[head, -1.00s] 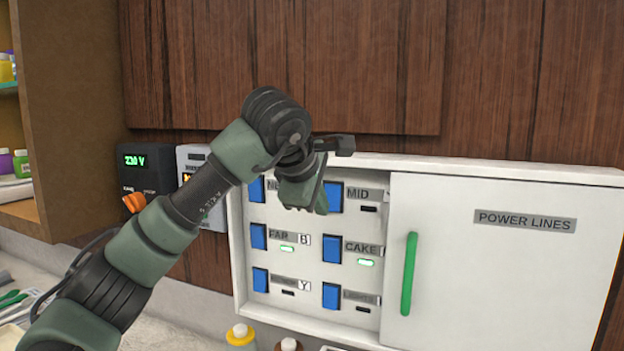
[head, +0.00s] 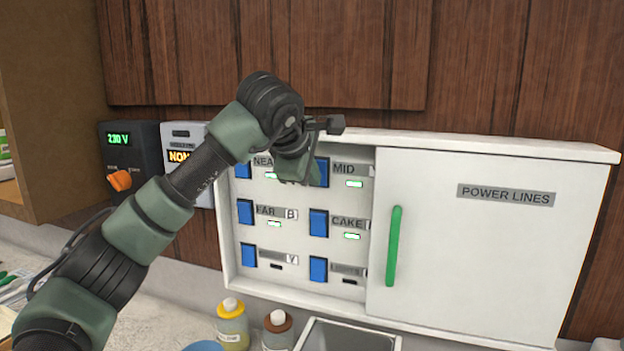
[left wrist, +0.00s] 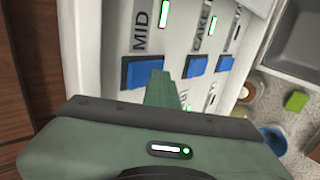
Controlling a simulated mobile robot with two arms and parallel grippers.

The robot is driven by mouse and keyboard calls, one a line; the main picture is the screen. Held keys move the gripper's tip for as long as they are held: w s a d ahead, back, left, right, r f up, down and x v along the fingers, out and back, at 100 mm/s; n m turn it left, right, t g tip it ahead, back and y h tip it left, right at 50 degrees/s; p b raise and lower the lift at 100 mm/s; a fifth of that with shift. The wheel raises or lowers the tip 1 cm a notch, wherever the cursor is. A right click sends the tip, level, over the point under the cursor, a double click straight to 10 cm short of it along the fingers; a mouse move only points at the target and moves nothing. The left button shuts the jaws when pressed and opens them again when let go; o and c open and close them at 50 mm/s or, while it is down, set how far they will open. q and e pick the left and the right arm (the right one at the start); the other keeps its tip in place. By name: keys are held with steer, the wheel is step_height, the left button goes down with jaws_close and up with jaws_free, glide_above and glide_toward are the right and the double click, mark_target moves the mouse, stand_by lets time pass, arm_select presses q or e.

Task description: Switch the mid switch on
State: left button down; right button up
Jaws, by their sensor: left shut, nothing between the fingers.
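The blue MID switch (head: 321,172) is at the top of the right column in the open part of the white panel (head: 300,285). The lamp under the MID label (head: 354,184) is lit green. My left gripper (head: 306,178) is shut and empty, just left of the MID switch and partly over it. In the left wrist view the MID switch (left wrist: 142,72) shows beside the fingertips (left wrist: 160,84). I cannot tell whether they touch it. My right gripper is not in view.
Other blue switches sit close by: NEAR (head: 243,170), FAR (head: 245,211) and CAKE (head: 318,222), with lit lamps. The two bottom lamps are dark. A white door with a green handle (head: 394,246) covers the panel's right. Bottles (head: 232,325) stand below.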

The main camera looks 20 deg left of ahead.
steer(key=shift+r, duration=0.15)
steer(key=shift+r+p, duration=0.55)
steer(key=shift+p, duration=0.15)
